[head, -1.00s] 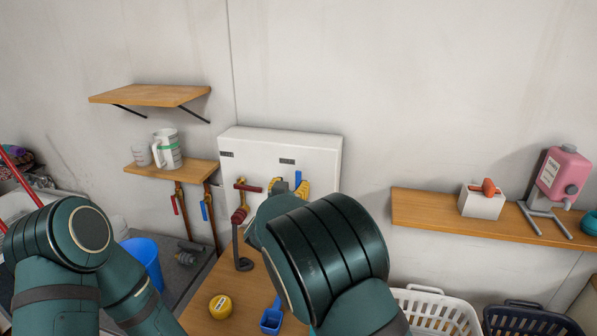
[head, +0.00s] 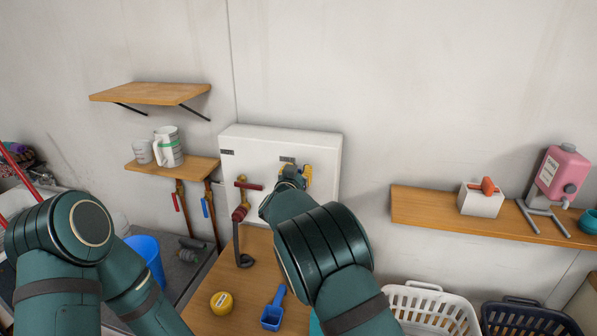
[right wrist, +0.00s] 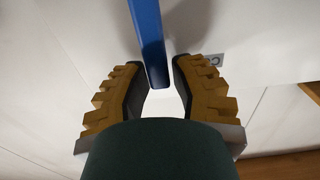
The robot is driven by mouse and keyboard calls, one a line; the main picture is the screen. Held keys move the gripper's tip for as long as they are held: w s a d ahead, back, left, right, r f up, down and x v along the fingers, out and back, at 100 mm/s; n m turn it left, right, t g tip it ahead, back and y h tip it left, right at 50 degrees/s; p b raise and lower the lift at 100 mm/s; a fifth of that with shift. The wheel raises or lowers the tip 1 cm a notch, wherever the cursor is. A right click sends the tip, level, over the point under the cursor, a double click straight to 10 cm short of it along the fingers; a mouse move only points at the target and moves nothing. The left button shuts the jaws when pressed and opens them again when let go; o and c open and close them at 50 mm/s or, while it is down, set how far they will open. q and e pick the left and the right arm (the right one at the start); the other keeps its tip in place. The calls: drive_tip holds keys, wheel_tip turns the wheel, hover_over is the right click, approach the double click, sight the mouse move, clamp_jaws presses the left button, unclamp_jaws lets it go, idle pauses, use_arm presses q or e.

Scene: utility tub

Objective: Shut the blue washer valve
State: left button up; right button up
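The white washer box (head: 322,150) on the wall carries a red valve handle (head: 249,186) at left. The blue valve on its right side is hidden in the head view by my right gripper (head: 303,172) and arm. In the right wrist view, the blue handle (right wrist: 148,40) comes down from the top, its end between the tips of my right gripper (right wrist: 162,72). The gold-padded fingers are apart, with a gap visible on the right of the handle; on the left, I cannot tell whether it touches. My left gripper is out of view.
Below the box, a wooden surface (head: 212,320) holds a yellow round item (head: 221,303) and a blue scoop (head: 273,312). A grey hose (head: 238,245) hangs from the red valve. Shelves stand left and right; a white basket (head: 430,305) is lower right.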

clamp_jaws()
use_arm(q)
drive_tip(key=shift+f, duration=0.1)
